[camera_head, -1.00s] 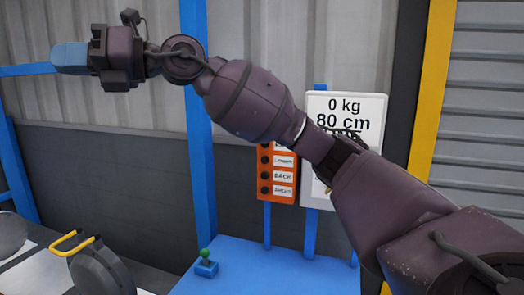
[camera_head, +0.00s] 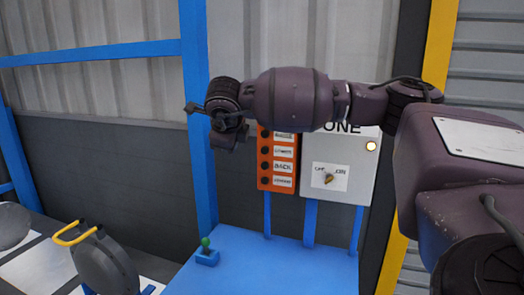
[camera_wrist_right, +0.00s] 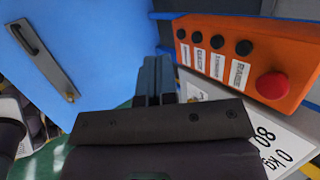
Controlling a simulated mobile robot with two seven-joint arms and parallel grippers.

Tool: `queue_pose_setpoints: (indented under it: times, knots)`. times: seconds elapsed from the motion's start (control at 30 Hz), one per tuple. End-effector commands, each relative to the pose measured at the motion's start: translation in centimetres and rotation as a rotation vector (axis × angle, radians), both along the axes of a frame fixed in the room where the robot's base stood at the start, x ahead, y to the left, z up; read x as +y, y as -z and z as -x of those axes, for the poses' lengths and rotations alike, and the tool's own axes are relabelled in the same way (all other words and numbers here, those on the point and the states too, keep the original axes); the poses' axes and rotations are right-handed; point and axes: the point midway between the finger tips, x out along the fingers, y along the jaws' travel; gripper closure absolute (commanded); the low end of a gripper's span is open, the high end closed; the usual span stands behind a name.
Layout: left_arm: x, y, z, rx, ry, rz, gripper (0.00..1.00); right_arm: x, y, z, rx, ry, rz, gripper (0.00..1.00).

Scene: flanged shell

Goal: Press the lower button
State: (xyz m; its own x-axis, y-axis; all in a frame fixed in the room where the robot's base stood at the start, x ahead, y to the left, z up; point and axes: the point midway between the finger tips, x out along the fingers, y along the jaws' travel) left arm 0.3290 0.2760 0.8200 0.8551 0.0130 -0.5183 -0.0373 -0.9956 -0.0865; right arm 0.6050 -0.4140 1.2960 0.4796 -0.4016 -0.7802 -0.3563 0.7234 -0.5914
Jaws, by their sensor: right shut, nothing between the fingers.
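The orange button panel (camera_head: 277,185) hangs on the blue frame, with a column of black buttons and white labels. Its top is hidden behind my right arm. The second button from the top of those visible (camera_head: 265,150) has a label that seems to read LOWER. In the right wrist view the panel (camera_wrist_right: 300,58) is at upper right, with the red knob (camera_wrist_right: 272,85) and the likely lower button (camera_wrist_right: 217,43) next to the RAISE button. My right gripper (camera_wrist_right: 153,78) is shut and empty, apart from the panel. In the head view its fingertips are hidden. My left gripper is not in view.
A grey box (camera_head: 353,190) with a rotary switch and a lit lamp is right of the panel.

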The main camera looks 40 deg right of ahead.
Motion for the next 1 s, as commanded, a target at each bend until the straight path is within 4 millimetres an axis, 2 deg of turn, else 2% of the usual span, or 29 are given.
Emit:
queue_pose_setpoints:
  times: [0.1,0.3,0.83,1.0]
  knots:
    - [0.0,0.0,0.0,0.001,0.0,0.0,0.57,-1.9,-0.3,0.7,0.026,0.06,0.12,1.0]
    - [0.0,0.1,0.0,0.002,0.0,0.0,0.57,-3.6,-1.2,1.8,0.057,0.134,0.232,1.0]
    - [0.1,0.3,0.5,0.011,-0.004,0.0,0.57,-4.0,-1.2,2.3,0.086,0.151,0.255,1.0]
    - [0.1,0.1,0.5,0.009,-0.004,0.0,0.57,-4.7,-0.6,1.9,0.086,0.151,0.255,1.0]
